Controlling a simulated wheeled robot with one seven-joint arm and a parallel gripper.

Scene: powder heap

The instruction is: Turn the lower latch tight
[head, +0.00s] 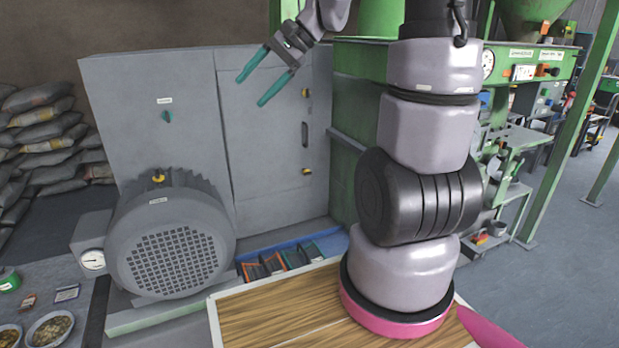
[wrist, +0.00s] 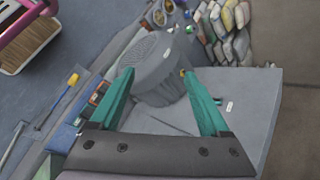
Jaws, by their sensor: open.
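A grey cabinet (head: 262,150) has a door with a dark upright handle (head: 304,134) near its right edge. The lower latch (head: 307,171) is a small yellowish piece below the handle, and a similar upper latch (head: 307,92) sits above it. The lower latch's exact angle is too small to tell. My gripper (head: 252,91) is open and empty, with two green fingers. In the head view it appears up and left of the lower latch, in front of the cabinet's upper part. The wrist view shows the open gripper (wrist: 157,72) above the cabinet (wrist: 250,100); I cannot make out the latch there.
A big grey motor (head: 170,240) with a yellow eyebolt stands in front of the cabinet's left part. A blue tray (head: 290,255) with dark packets lies below the door. Sacks (head: 40,130) are piled at left. Green machinery (head: 345,180) stands right of the cabinet.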

